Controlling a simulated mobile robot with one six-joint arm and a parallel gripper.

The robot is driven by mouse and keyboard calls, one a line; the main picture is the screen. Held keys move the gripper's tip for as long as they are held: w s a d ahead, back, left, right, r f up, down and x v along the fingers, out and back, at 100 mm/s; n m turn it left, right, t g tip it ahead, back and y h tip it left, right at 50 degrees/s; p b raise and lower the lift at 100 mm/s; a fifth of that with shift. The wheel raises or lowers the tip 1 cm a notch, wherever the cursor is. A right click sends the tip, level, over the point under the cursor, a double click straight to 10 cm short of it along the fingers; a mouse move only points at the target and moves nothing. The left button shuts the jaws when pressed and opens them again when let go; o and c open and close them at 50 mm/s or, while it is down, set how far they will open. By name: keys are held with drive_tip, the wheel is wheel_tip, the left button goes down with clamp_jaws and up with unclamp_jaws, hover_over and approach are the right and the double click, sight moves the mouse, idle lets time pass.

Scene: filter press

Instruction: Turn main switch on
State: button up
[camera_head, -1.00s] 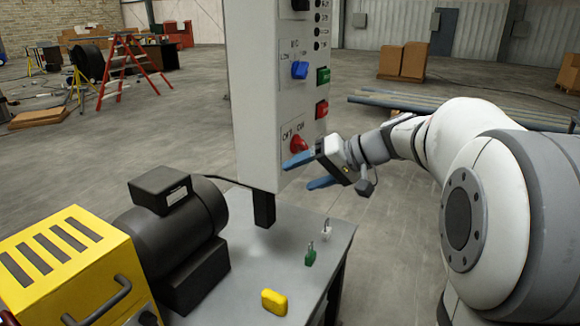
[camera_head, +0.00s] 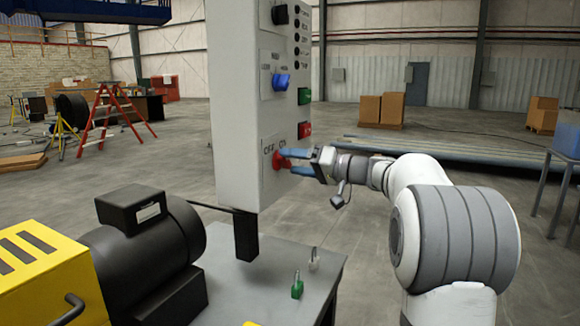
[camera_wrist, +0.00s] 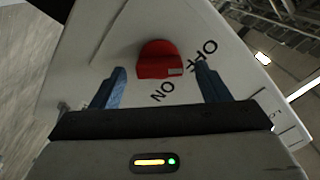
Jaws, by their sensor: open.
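The red main switch knob (camera_head: 279,158) sits low on the front of the grey control box (camera_head: 236,180), with OFF and ON lettering at it. In the wrist view the red knob (camera_wrist: 159,59) lies ahead of and between the two blue fingers, with the ON label below it and OFF to its right. My gripper (camera_head: 291,161) is open, with its fingertips close at the knob. I cannot tell whether either finger touches it. The wrist view shows my gripper (camera_wrist: 160,80) with a gap on both sides of the knob.
Above the knob are a blue selector (camera_head: 281,82), a black knob (camera_head: 280,14), a green button (camera_head: 304,96) and a red button (camera_head: 304,129). Below is a grey table (camera_head: 262,285) with a green padlock (camera_head: 297,287) and a black motor (camera_head: 150,245).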

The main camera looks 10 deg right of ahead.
drive_tip(key=shift+x, duration=0.95)
drive_tip(key=shift+c, duration=0.3)
drive_tip(key=c, duration=0.9)
